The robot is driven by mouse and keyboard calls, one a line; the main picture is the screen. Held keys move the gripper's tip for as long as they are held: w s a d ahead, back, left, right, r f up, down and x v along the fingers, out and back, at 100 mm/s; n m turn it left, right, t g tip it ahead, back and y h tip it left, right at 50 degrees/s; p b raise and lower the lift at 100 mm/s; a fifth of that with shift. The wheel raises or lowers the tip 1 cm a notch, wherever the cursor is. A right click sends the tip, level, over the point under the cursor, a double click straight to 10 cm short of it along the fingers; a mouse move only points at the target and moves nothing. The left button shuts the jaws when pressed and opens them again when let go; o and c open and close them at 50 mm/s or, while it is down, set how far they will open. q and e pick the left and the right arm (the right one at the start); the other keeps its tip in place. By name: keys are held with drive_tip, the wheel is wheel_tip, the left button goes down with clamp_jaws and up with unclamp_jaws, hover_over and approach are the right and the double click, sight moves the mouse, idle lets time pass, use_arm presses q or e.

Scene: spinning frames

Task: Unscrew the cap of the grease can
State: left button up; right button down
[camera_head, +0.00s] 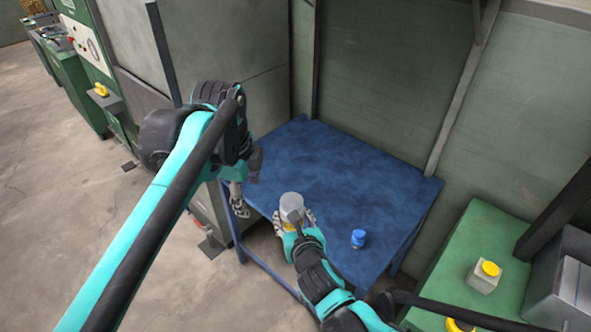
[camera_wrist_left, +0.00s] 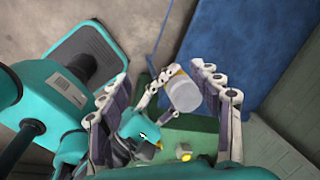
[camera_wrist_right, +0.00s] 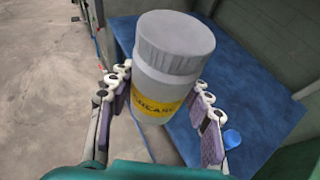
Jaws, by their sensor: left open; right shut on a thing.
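The grease can (camera_wrist_right: 158,100) is pale with a yellow label and a wide grey cap (camera_wrist_right: 176,42), which sits on its top. My right gripper (camera_head: 293,222) is shut around the can's body and holds it at the table's near edge. In the head view the grey cap (camera_head: 291,202) faces up, and the gripper partly hides the can below it. My left gripper (camera_head: 237,198) is open and empty, to the left of the can and apart from it. In the left wrist view the cap (camera_wrist_left: 185,95) shows beyond the open fingers.
The blue table (camera_head: 330,170) is mostly clear. A small blue jar (camera_head: 358,238) stands on it, right of the can. A green bench (camera_head: 470,255) with a yellow-topped box (camera_head: 486,275) is at the right. Walls stand behind the table.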

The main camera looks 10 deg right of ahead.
sight(295, 199)
use_arm(q)
drive_tip(key=d+m, duration=0.3)
drive_tip(key=w+d+r+m+g, duration=0.1)
drive_tip(key=d+m, duration=0.2)
drive_tip(key=w+d+r+m+g, duration=0.1)
drive_tip(key=d+m, duration=0.3)
drive_tip(key=shift+w+r+y, duration=0.2)
drive_tip(key=shift+r+y, duration=0.05)
drive_tip(key=shift+y, duration=0.05)
drive_tip(key=shift+d+m, duration=0.35)
drive_tip(key=shift+m, duration=0.05)
drive_tip(key=shift+d+f, duration=0.1)
drive_tip(key=shift+f, duration=0.15)
wheel_tip(295, 199, down, 8)
drive_tip(key=shift+r, duration=0.25)
drive_tip(key=shift+c, duration=0.4)
clamp_jaws()
